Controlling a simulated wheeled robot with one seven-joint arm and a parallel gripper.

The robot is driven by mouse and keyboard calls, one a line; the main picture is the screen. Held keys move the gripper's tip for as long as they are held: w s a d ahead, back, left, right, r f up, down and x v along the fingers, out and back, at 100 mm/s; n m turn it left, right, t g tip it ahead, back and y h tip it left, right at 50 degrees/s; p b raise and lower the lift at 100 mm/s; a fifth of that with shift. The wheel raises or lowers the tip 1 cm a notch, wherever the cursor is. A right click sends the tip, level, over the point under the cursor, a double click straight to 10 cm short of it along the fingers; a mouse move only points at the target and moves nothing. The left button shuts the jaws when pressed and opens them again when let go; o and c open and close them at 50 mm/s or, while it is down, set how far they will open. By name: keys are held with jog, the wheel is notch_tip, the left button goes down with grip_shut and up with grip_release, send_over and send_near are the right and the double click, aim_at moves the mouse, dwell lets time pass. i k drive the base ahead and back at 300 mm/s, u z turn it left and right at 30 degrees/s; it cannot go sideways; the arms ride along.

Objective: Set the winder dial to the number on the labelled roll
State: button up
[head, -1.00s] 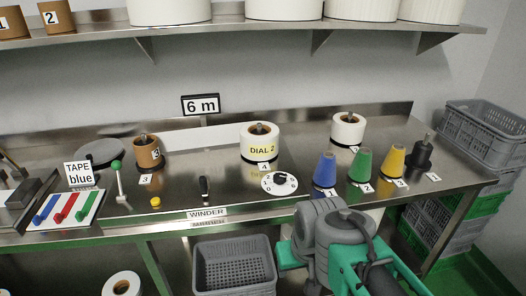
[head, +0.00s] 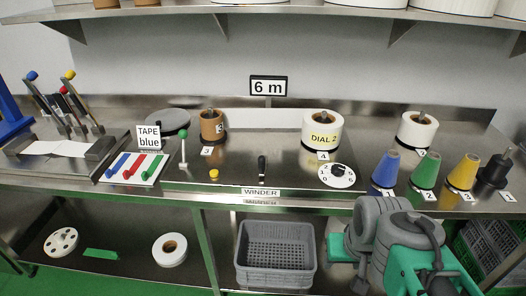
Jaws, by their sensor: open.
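The winder dial (head: 347,180) is a white disc with a black knob, lying on the steel bench right of the WINDER sign. A 0 and a 2 can be read on its left side; the knob's pointing direction is too small to tell. The labelled roll (head: 314,127) is white with a brown core, stands behind the dial and bears a yellow label reading "DIAL 2". My folded grey and green arm shows at the lower right, in front of the bench edge. My gripper's fingers do not show.
Blue (head: 384,171), green (head: 423,171) and yellow (head: 462,173) cones stand right of the dial. A black lever (head: 262,168) and a green-knobbed lever (head: 183,147) stand to its left. A grey crate (head: 275,275) sits below the bench. A shelf overhangs the back.

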aim_at(338, 170)
jog(key=z, duration=0.45)
jog(key=i, duration=0.45)
jog(key=u, duration=2.55)
